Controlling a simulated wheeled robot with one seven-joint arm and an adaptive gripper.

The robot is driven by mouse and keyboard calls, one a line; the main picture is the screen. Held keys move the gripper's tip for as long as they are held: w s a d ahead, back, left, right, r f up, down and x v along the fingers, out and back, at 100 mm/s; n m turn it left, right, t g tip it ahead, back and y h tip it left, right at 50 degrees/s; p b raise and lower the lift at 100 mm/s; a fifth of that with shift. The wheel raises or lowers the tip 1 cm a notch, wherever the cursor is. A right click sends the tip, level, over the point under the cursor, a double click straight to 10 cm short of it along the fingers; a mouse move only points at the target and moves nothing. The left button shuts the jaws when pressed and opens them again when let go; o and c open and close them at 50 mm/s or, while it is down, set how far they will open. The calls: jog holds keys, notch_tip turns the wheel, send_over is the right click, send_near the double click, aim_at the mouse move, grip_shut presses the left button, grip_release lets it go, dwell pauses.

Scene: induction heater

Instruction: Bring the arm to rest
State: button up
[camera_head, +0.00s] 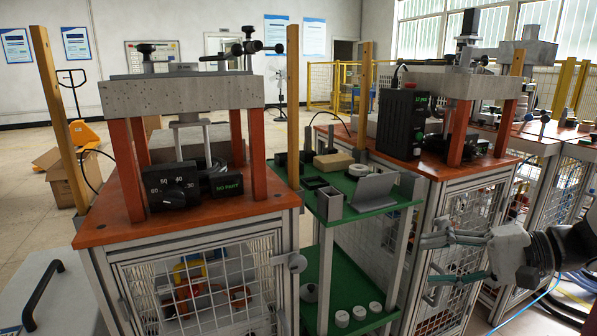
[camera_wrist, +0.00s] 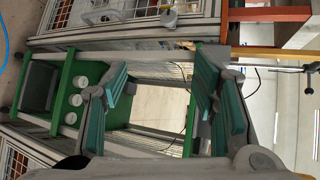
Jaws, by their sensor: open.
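My gripper (camera_head: 430,261) is at the lower right of the head view, in front of the wire-mesh side of the right-hand machine frame. Its fingers point left and stand apart, with nothing between them. In the wrist view my gripper (camera_wrist: 162,75) shows two green-padded fingers spread wide, with bare floor and frame parts seen through the gap. My arm enters from the right edge of the head view; most of it is out of sight.
A green shelf unit (camera_head: 376,207) stands left of my gripper, with a grey holder on top and white cylinders (camera_head: 358,313) below. The left heater station (camera_head: 185,228) and right heater station (camera_head: 425,166) flank it. Blue cables (camera_head: 540,300) lie on the floor at right.

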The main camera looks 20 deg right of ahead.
jog(key=s+a+r+n+g+h, duration=0.1)
jog(key=s+a+n+g, duration=0.3)
jog(key=a, duration=0.5)
jog(key=s+a+r+n+g+h, duration=0.1)
jog(key=s+a+g+h, duration=0.3)
jog(key=a, duration=0.6)
jog(key=s+a+n+g+h, duration=0.1)
jog(key=s+n+h, duration=0.35)
jog(key=s, duration=0.65)
notch_tip(320, 180, up, 34)
jog(key=t+h+p, duration=0.1)
jog(key=t+p, duration=0.3)
jog(key=p, duration=2.8)
jog(key=shift+d+p, duration=0.3)
jog(key=shift+p, duration=0.1)
jog(key=shift+d, duration=0.1)
